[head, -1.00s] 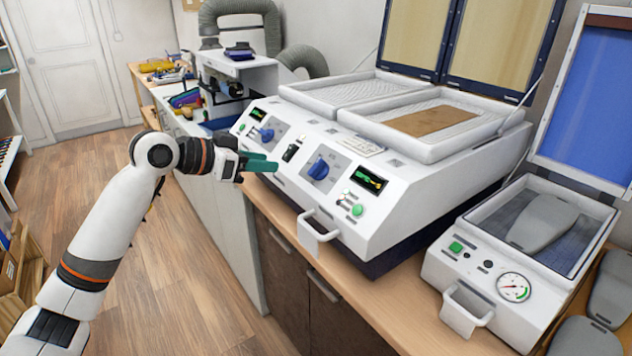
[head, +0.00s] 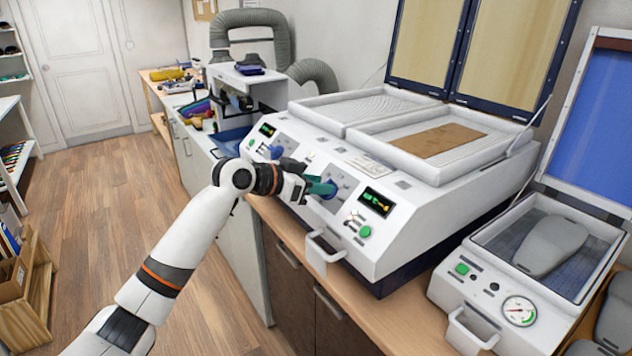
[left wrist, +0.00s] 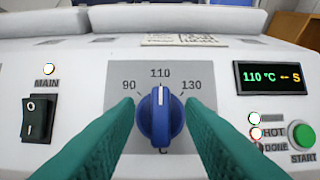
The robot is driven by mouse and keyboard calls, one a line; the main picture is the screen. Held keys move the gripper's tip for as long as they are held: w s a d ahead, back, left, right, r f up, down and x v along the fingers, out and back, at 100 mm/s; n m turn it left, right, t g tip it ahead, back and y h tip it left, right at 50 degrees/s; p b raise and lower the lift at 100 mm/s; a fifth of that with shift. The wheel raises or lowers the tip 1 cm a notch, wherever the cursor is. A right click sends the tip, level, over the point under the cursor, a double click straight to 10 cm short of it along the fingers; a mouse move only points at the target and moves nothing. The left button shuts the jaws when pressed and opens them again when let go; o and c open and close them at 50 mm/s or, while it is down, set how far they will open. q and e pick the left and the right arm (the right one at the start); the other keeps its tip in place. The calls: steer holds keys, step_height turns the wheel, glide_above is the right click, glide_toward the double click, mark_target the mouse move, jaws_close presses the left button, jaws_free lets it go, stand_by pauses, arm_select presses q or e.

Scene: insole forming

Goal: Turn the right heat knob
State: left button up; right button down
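The right heat knob (left wrist: 160,117) is blue with a white pointer line aimed at 110 in the left wrist view. In the head view the knob (head: 330,188) is partly hidden by my left gripper (head: 322,187). The green fingers of my left gripper (left wrist: 160,125) stand open on both sides of the knob, with small gaps showing. The display (left wrist: 270,77) beside it reads 110 °C with an arrow and S. My right gripper is not in view.
A main switch (left wrist: 39,118) is left of the knob and a green start button (left wrist: 302,136) is right of it. A handle (head: 325,252) sticks out from the machine's front. A smaller press (head: 520,265) stands at the right.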

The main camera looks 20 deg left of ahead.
arm_select(q)
steer(key=shift+c, duration=0.4)
jaws_close()
